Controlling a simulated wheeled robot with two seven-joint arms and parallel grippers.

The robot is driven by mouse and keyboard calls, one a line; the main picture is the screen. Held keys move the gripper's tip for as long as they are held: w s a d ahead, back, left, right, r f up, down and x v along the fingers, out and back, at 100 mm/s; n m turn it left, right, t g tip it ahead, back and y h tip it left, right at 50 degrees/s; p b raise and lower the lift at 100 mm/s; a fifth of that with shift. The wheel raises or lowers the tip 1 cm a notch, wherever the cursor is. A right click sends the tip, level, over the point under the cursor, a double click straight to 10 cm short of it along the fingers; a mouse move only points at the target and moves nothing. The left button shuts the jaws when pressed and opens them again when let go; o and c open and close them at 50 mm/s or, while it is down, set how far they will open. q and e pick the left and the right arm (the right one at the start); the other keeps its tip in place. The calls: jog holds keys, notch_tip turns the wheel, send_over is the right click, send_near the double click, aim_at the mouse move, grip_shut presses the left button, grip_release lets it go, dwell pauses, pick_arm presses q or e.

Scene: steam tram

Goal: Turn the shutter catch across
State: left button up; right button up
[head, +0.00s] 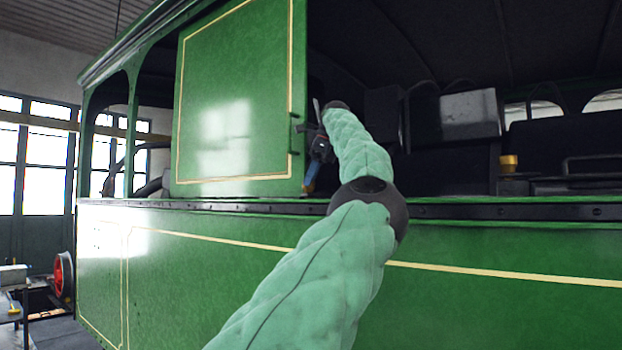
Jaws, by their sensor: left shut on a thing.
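The green shutter panel (235,90) with a cream line border stands upright in the tram's side opening, left of centre. My left arm reaches up from the bottom to the shutter's right edge. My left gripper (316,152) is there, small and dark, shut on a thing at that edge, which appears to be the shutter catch. The gripper hides most of the catch, so I cannot tell which way it is turned. A small blue piece shows just below the gripper, beside the edge. My right gripper is not in view.
The green tram side wall (480,240), topped by a dark riveted sill (500,211), runs across below the opening. Inside the dark cab are a grey box (470,114) and a brass-coloured fitting (508,163). The opening right of my forearm is free.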

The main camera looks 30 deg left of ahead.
pick_arm(q)
jog(key=shift+f+n+g+h, duration=0.1)
jog(key=shift+n+g+h, duration=0.2)
jog(key=shift+n, duration=0.6)
jog(key=shift+w+a+f+n, duration=0.1)
jog(key=shift+n, duration=0.5)
jog(key=o, duration=0.9)
jog(key=shift+c, duration=0.2)
jog(key=shift+o, duration=0.7)
